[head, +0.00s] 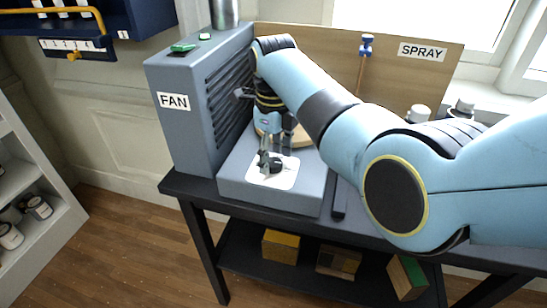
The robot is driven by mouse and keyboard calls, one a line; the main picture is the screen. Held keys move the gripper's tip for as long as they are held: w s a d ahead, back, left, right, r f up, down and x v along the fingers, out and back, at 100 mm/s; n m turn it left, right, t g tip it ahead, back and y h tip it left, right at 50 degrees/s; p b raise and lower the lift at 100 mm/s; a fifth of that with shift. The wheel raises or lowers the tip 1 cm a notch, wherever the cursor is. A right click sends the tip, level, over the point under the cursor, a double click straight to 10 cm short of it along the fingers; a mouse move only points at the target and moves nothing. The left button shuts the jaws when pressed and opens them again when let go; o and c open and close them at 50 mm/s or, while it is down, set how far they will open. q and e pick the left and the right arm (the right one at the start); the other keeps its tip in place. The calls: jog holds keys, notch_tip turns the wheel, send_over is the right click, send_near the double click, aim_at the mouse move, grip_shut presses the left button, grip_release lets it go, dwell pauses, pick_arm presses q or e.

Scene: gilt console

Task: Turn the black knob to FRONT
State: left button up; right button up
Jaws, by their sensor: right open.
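The black knob (276,168) sits on a white plate (285,181) on the low front part of the grey fan unit (208,152). Any lettering on the plate is too small to read. My right gripper (274,157) points down at the knob from above, its jaws open. One finger is in front of the knob's left side and partly hides it; I cannot tell whether it touches. My left gripper is not in view.
A grey box labelled FAN, with slats and green parts (184,47) on top, rises left of the knob. A wooden panel labelled SPRAY (395,78) stands behind. My right arm covers much of the table's right side. Several blocks (281,246) lie on the lower shelf.

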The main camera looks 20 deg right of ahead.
jog(key=shift+f, duration=0.65)
jog(key=c, duration=1.1)
jog(key=shift+c, duration=0.2)
